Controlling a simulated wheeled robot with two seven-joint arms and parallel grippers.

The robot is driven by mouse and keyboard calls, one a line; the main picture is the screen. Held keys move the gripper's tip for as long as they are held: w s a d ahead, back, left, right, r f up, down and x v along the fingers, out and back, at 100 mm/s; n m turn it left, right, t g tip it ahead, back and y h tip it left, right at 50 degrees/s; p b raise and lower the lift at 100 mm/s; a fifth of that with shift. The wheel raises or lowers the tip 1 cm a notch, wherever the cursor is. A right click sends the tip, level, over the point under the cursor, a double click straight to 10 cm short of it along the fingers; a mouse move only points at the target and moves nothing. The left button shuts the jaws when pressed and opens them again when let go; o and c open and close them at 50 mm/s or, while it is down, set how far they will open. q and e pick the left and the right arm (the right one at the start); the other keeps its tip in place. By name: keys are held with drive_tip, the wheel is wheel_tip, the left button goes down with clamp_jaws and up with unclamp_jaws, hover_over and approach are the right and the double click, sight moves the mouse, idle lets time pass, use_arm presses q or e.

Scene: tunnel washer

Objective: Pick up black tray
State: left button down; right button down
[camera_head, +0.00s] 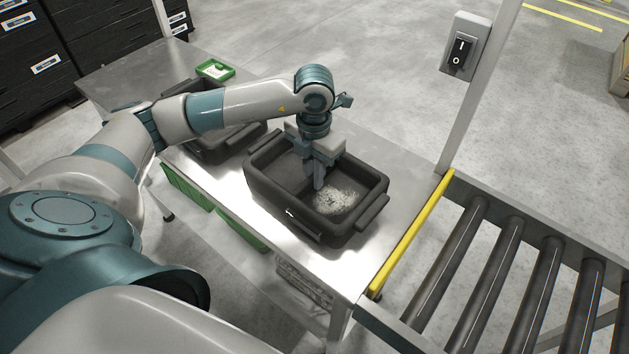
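A black tray (273,213) with side handles stands on the metal table, near the table's right end. A whitish speckled patch (335,201) lies on its floor at the right. My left gripper (318,186) points down into the tray from above, around the middle of its opening. Its fingers look close together, but whether they are open, shut or touching anything cannot be made out. A second black tray (206,148) stands to the left, partly hidden behind my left arm. My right gripper is not in view.
A roller conveyor (507,268) with a yellow bar (412,232) at its near end adjoins the table (388,158) on the right. A switch box (463,47) is on a post behind. A small green tray (215,70) lies at the table's far left. Green crates (186,186) sit below.

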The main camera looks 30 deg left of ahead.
use_arm(q)
drive_tip(key=shift+r, duration=0.15)
drive_tip(key=shift+r+b, duration=0.55)
wheel_tip(320, 180, up, 2)
drive_tip(key=shift+r+b, duration=0.1)
drive_tip(key=shift+b, duration=0.55)
drive_tip(key=s+d+r+b, duration=0.1)
drive_tip(key=s+r, duration=0.1)
drive_tip(key=s, duration=0.1)
drive_tip(key=s+d+r+b, duration=0.1)
drive_tip(key=s+r, duration=0.1)
drive_tip(key=s, duration=0.1)
drive_tip(key=s+d+r, duration=0.2)
drive_tip(key=s+r, duration=0.1)
drive_tip(key=s, duration=0.1)
drive_tip(key=shift+b, duration=0.4)
drive_tip(key=shift+s+d+r, duration=0.1)
drive_tip(key=shift+s+r, duration=0.15)
drive_tip(key=shift+s, duration=0.2)
